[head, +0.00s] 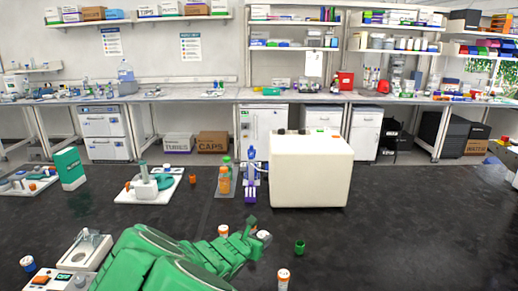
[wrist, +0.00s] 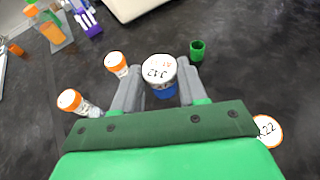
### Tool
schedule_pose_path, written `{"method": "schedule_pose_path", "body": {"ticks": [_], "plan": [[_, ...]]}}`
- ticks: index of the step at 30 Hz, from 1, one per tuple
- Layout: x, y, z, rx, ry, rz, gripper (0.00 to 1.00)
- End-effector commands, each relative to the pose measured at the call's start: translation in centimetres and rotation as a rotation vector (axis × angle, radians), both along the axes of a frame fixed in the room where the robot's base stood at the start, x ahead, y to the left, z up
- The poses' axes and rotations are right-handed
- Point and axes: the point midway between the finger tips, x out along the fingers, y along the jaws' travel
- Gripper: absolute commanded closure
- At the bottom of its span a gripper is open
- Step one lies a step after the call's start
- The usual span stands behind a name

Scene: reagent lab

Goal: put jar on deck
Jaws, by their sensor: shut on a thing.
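A jar with a white lid marked in black and orange and a blue body (wrist: 160,85) sits between the two fingers of my gripper (wrist: 160,90) in the wrist view. My gripper is shut on it, with the lid facing the wrist camera. In the head view my gripper (head: 257,238) is low over the dark bench top, and the jar is mostly hidden by it. I cannot tell for sure which surface is the deck; a white plate with a small grey-green device (head: 128,194) lies on the bench left of centre.
Orange-lidded vials (head: 223,231) (head: 284,277) and a green cup (head: 300,246) stand close to my gripper. A large cream box (head: 310,172) stands behind, beside a purple holder (head: 250,180) and orange bottle (head: 224,182).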

Motion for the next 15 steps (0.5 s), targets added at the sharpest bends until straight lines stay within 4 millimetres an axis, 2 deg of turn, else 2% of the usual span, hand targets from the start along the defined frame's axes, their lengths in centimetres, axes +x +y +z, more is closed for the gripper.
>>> {"method": "schedule_pose_path", "body": {"ticks": [6, 15], "plan": [[2.1, -3.1, 2.0, 0.004, 0.001, 0.022, 0.88], [4.2, -6.0, 4.6, 0.005, -0.002, 0.062, 0.88]]}}
